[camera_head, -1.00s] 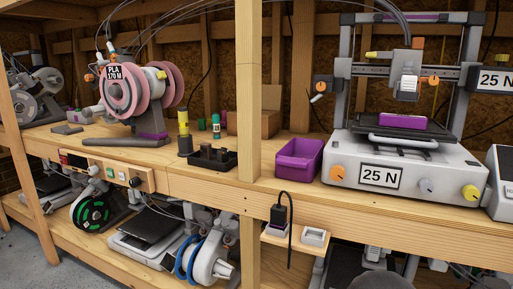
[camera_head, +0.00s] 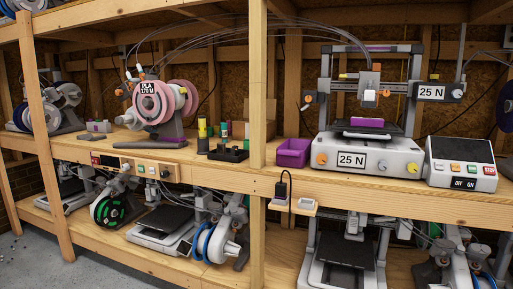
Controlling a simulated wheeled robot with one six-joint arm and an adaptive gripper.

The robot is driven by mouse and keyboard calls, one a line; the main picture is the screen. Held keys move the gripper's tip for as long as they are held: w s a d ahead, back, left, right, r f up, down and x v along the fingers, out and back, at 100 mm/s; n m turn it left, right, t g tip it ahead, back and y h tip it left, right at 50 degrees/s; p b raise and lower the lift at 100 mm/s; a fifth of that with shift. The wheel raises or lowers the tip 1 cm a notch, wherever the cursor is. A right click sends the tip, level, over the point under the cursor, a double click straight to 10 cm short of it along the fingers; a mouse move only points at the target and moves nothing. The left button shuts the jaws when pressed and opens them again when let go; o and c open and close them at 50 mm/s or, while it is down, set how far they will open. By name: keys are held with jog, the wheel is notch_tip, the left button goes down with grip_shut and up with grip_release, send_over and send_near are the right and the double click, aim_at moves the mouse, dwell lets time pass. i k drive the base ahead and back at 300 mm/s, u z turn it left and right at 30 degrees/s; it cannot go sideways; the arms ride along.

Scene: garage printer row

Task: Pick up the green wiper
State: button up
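I cannot make out a thing that is clearly a green wiper. The nearest match in colour on the upper shelf is a small upright green stick (camera_head: 224,129) with a pale band, just left of the wooden post, too small to tell what it is. A black compartment tray (camera_head: 229,154) sits in front of it, and a yellow and black upright item (camera_head: 202,133) stands to its left. My gripper is not in view.
A purple bin (camera_head: 293,153) and a printer labelled 25 N (camera_head: 366,160) stand right of the wooden post (camera_head: 257,85). A control box (camera_head: 461,160) is further right. A pink spool (camera_head: 150,102) is at left. Lower-shelf printers sit below. Grey floor (camera_head: 75,262) shows at lower left.

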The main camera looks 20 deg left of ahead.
aim_at(246, 142)
jog(key=u, duration=0.6)
jog(key=i, duration=0.6)
jog(key=u, duration=0.7)
jog(key=i, duration=1)
jog(key=z, duration=0.7)
jog(key=k, duration=0.1)
jog(key=z, duration=0.3)
